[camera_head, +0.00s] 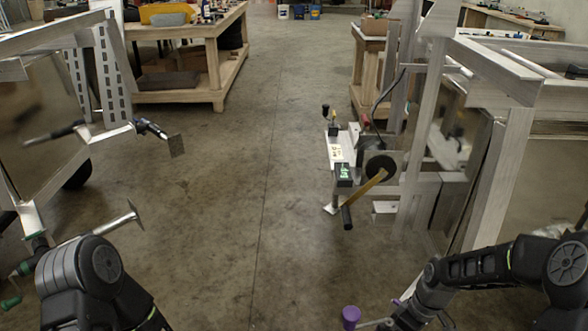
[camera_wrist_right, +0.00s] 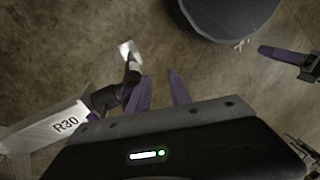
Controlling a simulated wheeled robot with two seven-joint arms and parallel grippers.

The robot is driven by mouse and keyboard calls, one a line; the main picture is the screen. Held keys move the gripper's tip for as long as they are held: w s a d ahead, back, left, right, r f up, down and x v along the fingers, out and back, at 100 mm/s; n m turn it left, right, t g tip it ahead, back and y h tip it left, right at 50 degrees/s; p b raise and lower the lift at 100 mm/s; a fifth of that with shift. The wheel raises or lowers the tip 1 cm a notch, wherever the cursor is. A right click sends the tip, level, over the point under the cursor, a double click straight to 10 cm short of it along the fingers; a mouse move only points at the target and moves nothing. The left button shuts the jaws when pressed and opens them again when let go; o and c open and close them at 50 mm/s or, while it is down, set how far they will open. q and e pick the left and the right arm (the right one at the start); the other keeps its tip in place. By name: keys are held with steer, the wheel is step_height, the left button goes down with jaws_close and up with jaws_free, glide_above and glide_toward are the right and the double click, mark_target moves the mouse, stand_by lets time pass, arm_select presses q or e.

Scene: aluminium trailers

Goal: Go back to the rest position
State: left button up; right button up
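My right arm comes in from the lower right of the head view and bends down to the bottom edge. Its gripper (camera_wrist_right: 160,88) shows in the right wrist view as two purple fingers, apart, with nothing seen held between them. A black part with a pale end (camera_wrist_right: 125,72) lies beside or behind the left finger. My left arm is at the lower left of the head view, its gripper out of that frame. A purple finger (camera_wrist_right: 278,52) at the right edge of the wrist view looks like part of my left gripper; its opening cannot be told.
An aluminium trailer (camera_head: 503,165) with a crank jack (camera_head: 378,168) stands close on the right, another trailer (camera_head: 105,135) on the left. A bar marked R30 (camera_wrist_right: 42,132) is close in the wrist view. Wooden workbenches (camera_head: 212,60) stand behind. The middle floor (camera_head: 255,170) is clear.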

steer(key=s+a+f+m+t+y+p, duration=0.1)
steer(key=s+a+f+m+p, duration=0.2)
steer(key=s+a+m+p, duration=0.4)
steer(key=s+a+m, duration=0.2)
steer(key=s+a, duration=0.6)
steer(key=a, duration=0.4)
steer(key=shift+s+t+y+p, duration=0.3)
steer(key=shift+s+t+p, duration=0.05)
steer(key=shift+s+t, duration=0.05)
steer(key=shift+f, duration=0.1)
